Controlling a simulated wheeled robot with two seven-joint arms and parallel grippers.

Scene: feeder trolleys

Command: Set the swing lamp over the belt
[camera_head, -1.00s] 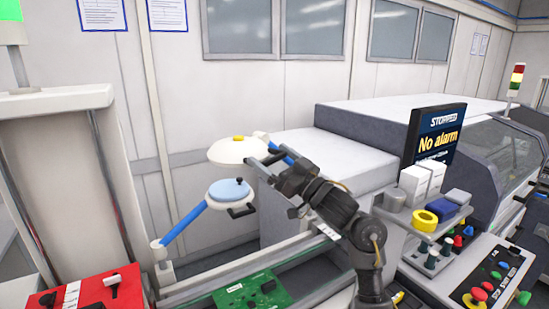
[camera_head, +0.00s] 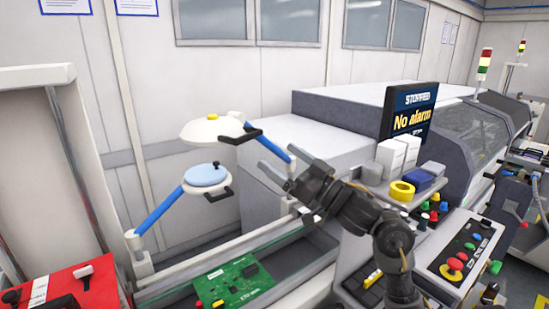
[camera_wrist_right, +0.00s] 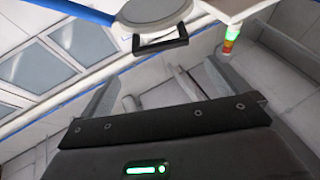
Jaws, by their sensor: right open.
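A white-shaded lamp with a yellow knob (camera_head: 212,117) hangs on a blue arm from the right side of the belt line. Its black handle (camera_head: 240,136) points toward my right gripper. A second lamp, with a light-blue top (camera_head: 207,175), hangs lower on a blue arm from a white post at left. The belt (camera_head: 268,243) runs below, with a green circuit board (camera_head: 240,281) at its near end. My right gripper (camera_head: 262,151) is open and empty, just right of the upper lamp's handle. In the right wrist view a black handle (camera_wrist_right: 160,45) lies beyond the spread fingers. My left gripper is out of view.
A shelf right of my right arm holds white boxes (camera_head: 398,155), yellow tape (camera_head: 401,190) and coloured knobs. A screen (camera_head: 408,110) reads "No alarm". A red panel (camera_head: 65,290) stands at front left, a button panel (camera_head: 460,255) at right.

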